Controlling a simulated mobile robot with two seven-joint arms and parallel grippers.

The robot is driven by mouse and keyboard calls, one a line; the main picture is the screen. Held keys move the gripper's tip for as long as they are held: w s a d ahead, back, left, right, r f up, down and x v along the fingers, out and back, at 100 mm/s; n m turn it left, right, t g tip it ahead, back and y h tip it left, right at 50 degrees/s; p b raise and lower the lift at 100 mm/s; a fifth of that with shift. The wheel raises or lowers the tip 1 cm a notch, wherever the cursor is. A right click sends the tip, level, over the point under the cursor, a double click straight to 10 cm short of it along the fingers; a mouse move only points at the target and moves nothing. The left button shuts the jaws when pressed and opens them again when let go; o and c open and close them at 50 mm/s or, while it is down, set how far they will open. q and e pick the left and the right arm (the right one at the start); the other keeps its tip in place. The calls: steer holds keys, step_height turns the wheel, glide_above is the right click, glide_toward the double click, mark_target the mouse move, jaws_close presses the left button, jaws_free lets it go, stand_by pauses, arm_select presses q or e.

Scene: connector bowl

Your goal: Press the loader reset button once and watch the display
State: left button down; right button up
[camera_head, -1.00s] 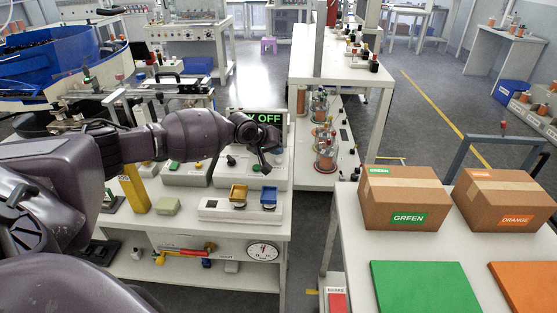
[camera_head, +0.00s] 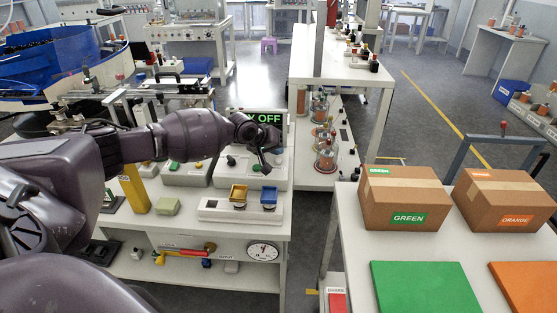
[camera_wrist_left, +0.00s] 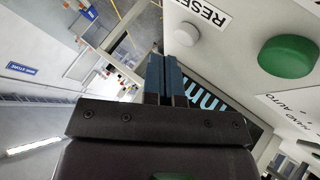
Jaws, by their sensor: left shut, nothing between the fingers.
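My left gripper (camera_head: 265,165) is shut and empty, pointing down over the grey control box (camera_head: 278,183). That button is next to a label reading RESET (camera_wrist_left: 203,12). I cannot tell whether the fingers touch it. A larger green button (camera_wrist_left: 288,56) is to the right, apart from the fingers. The display (camera_head: 270,118) stands behind the gripper with green letters ending in "Y OFF"; the arm hides its left part. My right gripper is not in view.
A yellow post (camera_head: 134,190) stands left, under my arm. Cartons (camera_head: 405,198) and a green mat (camera_head: 425,290) are on the right table.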

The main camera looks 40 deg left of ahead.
arm_select(q)
steer(key=shift+f, duration=0.15)
stand_by(0.4)
steer(key=shift+f, duration=0.25)
stand_by(0.4)
steer(key=shift+f, duration=0.6)
stand_by(0.5)
steer(key=shift+r, duration=0.1)
steer(key=shift+r+p, duration=0.4)
steer(key=shift+r, duration=0.55)
